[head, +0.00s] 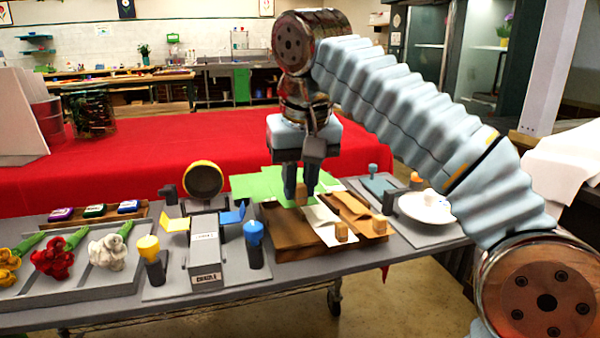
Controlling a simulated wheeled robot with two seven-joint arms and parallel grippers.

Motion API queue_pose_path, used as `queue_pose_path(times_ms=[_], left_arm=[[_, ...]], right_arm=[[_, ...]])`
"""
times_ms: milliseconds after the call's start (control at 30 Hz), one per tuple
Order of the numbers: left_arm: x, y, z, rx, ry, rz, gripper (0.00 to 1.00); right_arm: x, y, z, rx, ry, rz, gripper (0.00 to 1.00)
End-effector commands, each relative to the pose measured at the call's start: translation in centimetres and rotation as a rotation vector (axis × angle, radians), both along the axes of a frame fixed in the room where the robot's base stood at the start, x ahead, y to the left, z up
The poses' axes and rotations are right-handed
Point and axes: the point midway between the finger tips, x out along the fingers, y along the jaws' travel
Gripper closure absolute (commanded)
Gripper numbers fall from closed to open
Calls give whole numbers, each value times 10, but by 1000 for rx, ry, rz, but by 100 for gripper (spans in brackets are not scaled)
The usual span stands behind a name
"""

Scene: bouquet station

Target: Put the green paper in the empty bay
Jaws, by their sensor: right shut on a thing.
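The green paper (258,186) is a flat sheet behind the brown tray, at the middle of the head view. My right gripper (301,190) points down over it and is shut on its small wooden knob. The fingers hide part of the sheet, and I cannot tell whether it is lifted. The brown tray has an empty bay (284,228) at its left, just in front of the green paper. A white paper (325,226) lies in the middle bay and a tan paper (356,212) in the right one, each with a wooden knob. My left gripper is out of view.
Left of the tray stand a grey box (205,255), a blue-topped post (254,245) and a yellow-topped post (150,262). Flower bunches lie in a grey tray (75,290) at far left. A white plate (426,208) is at right. A red-covered table (160,165) is behind.

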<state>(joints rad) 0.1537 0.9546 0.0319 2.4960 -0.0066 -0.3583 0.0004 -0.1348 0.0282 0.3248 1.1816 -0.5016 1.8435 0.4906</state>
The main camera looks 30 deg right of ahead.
Motion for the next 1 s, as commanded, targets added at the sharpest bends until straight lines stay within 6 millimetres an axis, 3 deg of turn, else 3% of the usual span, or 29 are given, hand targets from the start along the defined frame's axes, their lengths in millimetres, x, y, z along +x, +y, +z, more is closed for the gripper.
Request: queue_pose_path(times_ms=[433,600,1000], left_arm=[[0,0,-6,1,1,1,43],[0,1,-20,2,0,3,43],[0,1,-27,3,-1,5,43]], right_arm=[[-1,-1,-48,1,2,-3,100],[-1,0,-67,1,1,-2,100],[0,0,-78,0,0,-1,100]])
